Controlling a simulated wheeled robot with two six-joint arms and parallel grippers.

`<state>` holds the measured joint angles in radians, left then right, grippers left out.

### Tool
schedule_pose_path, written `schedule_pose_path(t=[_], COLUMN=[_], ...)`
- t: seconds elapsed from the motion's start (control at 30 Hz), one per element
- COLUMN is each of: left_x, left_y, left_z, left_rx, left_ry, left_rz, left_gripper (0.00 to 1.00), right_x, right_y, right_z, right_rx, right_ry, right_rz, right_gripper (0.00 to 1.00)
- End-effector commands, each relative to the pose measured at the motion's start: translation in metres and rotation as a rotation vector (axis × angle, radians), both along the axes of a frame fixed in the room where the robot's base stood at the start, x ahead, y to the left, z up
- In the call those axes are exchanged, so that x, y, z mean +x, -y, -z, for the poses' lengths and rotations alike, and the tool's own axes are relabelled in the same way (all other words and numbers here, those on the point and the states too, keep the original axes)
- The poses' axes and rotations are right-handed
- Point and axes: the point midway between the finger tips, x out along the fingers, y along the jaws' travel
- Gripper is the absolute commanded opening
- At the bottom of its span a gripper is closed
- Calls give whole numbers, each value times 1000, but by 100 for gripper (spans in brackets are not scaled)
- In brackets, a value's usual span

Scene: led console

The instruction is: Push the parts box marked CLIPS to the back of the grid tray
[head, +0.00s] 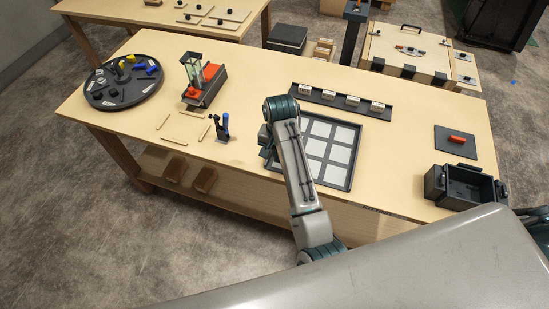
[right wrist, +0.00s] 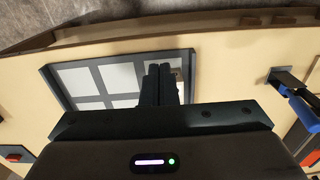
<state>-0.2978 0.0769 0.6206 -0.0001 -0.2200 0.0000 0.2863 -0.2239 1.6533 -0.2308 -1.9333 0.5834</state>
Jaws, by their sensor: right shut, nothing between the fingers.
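The grid tray (head: 352,160) lies on the table, a dark-rimmed tray with pale square cells; it also shows in the right wrist view (right wrist: 50,80). My right gripper (head: 266,151) is over the tray's left edge in the head view, partly hidden by my own arm. In the right wrist view its fingers (right wrist: 160,72) are shut, with nothing between them, over one end of the tray. A small pale-and-dark thing (right wrist: 178,75) shows just beside the fingertips, mostly hidden. I cannot read a CLIPS mark on anything. My left gripper is not in view.
A dark rail (head: 312,97) with several pale labelled blocks stands behind the tray. A tool holder (head: 222,130) with pens is left of my gripper. A dark open bin (head: 465,187) is at right. The table between tray and bin is clear.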

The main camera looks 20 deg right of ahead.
Motion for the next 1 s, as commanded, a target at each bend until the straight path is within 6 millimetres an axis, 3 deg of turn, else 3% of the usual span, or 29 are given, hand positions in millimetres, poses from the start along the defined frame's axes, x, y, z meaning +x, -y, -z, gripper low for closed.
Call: schedule_pose_path(t=[0.17,0.6,0.8,1.0], left_x=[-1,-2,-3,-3], left_y=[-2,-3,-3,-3], left_z=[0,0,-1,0], left_rx=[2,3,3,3], left_ry=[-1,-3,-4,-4], left_rz=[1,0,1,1], left_gripper=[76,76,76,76], right_x=[1,0,26,34], right_y=[-2,-1,16,21], right_z=[9,99,97,97], right_rx=[0,-1,-1,0], right_ry=[-9,-9,-4,-4], right_rz=[7,6,6,6], right_gripper=[0,0,0,0])
